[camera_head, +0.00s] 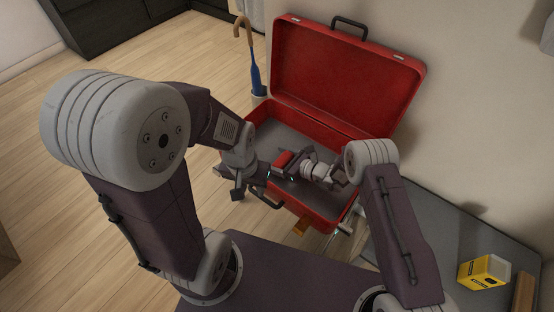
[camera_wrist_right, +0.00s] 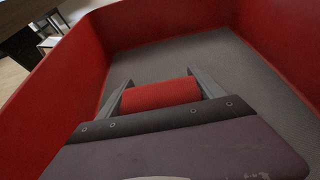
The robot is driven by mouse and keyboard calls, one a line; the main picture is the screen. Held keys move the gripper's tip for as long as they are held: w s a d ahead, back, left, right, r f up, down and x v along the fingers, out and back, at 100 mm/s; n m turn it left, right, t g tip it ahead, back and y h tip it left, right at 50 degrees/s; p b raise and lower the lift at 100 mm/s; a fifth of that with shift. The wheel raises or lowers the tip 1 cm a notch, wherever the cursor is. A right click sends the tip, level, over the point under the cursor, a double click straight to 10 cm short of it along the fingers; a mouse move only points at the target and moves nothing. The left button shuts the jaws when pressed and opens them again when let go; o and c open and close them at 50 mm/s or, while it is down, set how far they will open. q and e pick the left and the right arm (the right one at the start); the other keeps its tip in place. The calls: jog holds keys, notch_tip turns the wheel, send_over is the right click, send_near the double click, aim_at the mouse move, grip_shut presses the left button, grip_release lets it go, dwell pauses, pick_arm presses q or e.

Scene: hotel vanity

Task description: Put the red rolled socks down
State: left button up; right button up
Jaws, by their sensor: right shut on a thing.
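The red rolled socks (camera_head: 284,158) are between the fingers of my right gripper (camera_head: 281,160), which is shut on them. In the right wrist view, the red roll (camera_wrist_right: 160,94) spans the gap between the two grey fingers (camera_wrist_right: 163,92). They are over the grey floor of the open red suitcase (camera_head: 321,217); whether they touch the floor I cannot tell. My left gripper (camera_head: 270,177) is at the suitcase's near left side, just below the right gripper in the head view. Its fingers are small and partly hidden, so its opening is unclear.
The suitcase lid (camera_head: 340,75) stands open at the back. A blue umbrella (camera_head: 254,75) stands in a white holder (camera_head: 259,96) behind its left side. A yellow box (camera_head: 484,272) sits on the grey bench (camera_head: 440,222) at right. The suitcase floor (camera_wrist_right: 190,55) around the socks looks clear.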

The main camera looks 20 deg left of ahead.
jog(key=shift+f, duration=0.15)
jog(key=o, duration=1.3)
jog(key=shift+o, duration=0.2)
jog(key=shift+r, duration=0.35)
jog(key=p+v, duration=0.3)
jog(key=v, duration=0.9)
jog(key=shift+f, duration=0.2)
